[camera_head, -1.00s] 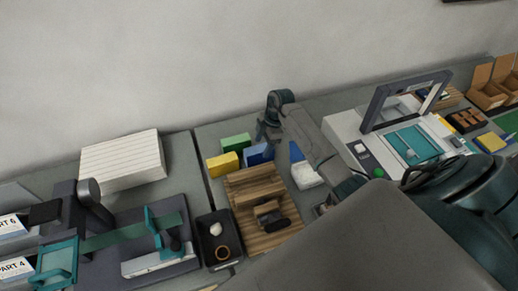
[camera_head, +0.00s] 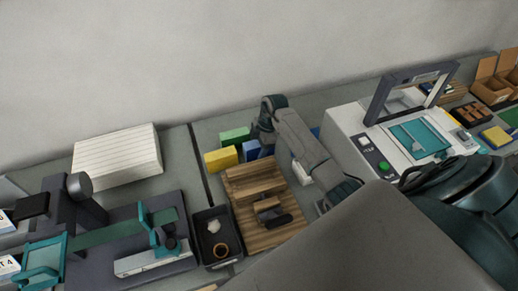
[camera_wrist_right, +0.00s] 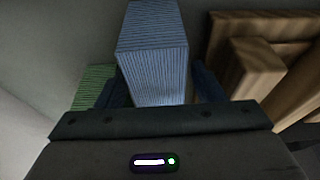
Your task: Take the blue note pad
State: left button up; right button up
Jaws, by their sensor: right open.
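The blue note pad (camera_head: 251,151) stands on the table between the yellow and green pads, partly hidden by my right gripper (camera_head: 262,139). In the right wrist view the blue pad (camera_wrist_right: 152,45) shows as a ribbed block. It lies between the two dark fingers of my open right gripper (camera_wrist_right: 160,88), one on each side. I cannot tell whether either finger touches it. My left gripper is not in view.
The yellow pad (camera_head: 221,160) and green pad (camera_head: 235,136) stand close by. A wooden stand (camera_head: 242,222) is just in front. A black tray (camera_head: 201,248), a white ribbed block (camera_head: 117,160) and a white machine (camera_head: 345,122) stand further off.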

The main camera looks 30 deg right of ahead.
jog(key=shift+f, duration=0.25)
jog(key=shift+c, duration=0.4)
jog(key=c, duration=1.1)
jog(key=shift+o, duration=0.2)
jog(key=shift+r, duration=0.1)
